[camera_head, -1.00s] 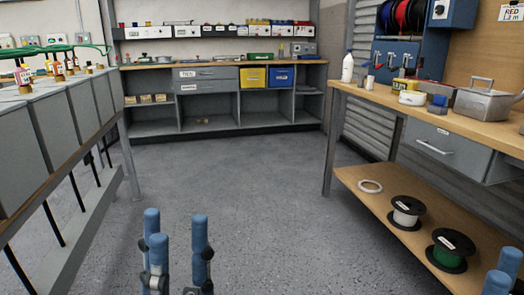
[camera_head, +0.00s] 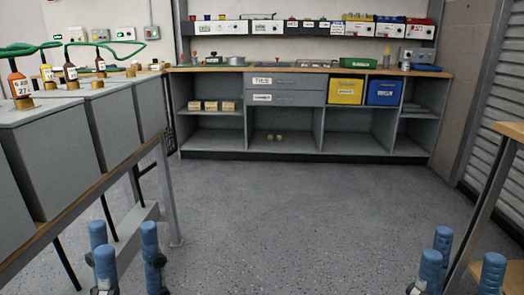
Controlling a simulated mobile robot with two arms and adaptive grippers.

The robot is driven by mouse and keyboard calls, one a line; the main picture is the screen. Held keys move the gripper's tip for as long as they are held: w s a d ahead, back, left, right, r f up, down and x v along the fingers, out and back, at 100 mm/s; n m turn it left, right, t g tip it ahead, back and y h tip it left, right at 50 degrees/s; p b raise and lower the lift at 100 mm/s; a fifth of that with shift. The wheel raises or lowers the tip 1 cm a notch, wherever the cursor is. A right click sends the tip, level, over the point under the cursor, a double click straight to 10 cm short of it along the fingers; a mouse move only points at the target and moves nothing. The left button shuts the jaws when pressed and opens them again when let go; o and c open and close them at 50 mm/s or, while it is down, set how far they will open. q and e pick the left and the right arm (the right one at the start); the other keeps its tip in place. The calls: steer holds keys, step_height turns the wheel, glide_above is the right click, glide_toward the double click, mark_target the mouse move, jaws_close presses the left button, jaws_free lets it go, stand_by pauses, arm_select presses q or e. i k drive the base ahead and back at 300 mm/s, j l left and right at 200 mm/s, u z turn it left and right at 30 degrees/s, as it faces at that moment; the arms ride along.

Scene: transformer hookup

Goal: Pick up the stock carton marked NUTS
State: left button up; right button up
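Three small tan cartons stand side by side on a shelf in the left bay of the back cabinet: a left carton (camera_head: 195,106), a middle carton (camera_head: 211,106) and a right carton (camera_head: 228,106). Each has a pale label, too small to read, so I cannot tell which one is marked NUTS. My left gripper (camera_head: 124,252) is at the lower left, its blue fingers apart and nothing between them. My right gripper (camera_head: 461,262) is at the lower right, also with fingers apart and empty. Both are well short of the cabinet.
The grey cabinet (camera_head: 279,98) has drawers, a yellow bin (camera_head: 345,91) and a blue bin (camera_head: 384,93). Grey transformer boxes (camera_head: 120,122) on a stand flank the left. A wooden workbench (camera_head: 512,130) edges in at right. The grey floor (camera_head: 290,215) between is clear.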

mark_target(210, 106)
steer(key=i, duration=2.55)
steer(key=u, duration=0.05)
